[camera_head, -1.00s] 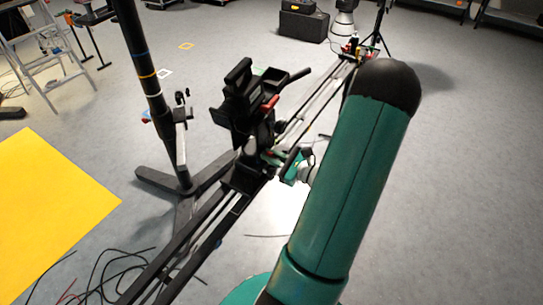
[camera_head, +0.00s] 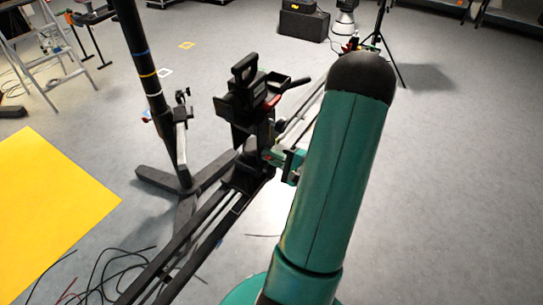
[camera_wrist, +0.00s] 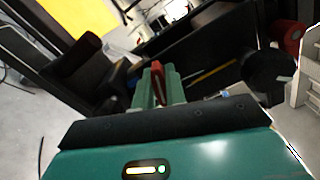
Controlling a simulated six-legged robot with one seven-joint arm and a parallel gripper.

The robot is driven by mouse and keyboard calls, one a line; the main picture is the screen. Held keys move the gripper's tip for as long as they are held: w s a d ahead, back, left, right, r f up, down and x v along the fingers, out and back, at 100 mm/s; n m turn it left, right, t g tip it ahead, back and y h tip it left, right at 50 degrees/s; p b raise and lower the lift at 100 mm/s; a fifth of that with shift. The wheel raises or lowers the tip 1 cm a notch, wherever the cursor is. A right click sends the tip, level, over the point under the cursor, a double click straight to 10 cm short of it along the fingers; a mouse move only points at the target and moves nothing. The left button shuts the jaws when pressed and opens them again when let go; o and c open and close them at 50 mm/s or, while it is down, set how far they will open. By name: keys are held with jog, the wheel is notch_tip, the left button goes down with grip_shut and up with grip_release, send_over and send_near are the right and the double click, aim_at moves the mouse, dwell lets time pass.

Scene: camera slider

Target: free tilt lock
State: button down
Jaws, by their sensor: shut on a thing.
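A black camera (camera_head: 245,100) sits on a head on the slider carriage, left of my arm. My gripper (camera_head: 285,160) is at the right side of this head, below the camera, partly hidden by my arm. In the wrist view, the green fingers of my gripper (camera_wrist: 158,88) are shut on a narrow red lever (camera_wrist: 157,70). I take this to be the tilt lock; its lower part is hidden between the fingers. A round black knob (camera_wrist: 268,75) is to the right of the fingers, apart from them.
The slider rails (camera_head: 190,240) run from the bottom left to the back. A dark stand pole (camera_head: 150,85) with floor legs rises left of the camera. Loose cables (camera_head: 110,270) lie at the lower left by a yellow sheet (camera_head: 50,210). Floor to the right is clear.

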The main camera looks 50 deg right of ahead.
jog(key=shift+n, duration=2)
jog(key=c, duration=1.4)
grip_release()
jog(key=shift+c, duration=0.2)
jog(key=s+d, duration=0.1)
jog(key=s, duration=1.2)
jog(key=shift+s, duration=0.4)
jog(key=shift+d, duration=0.1)
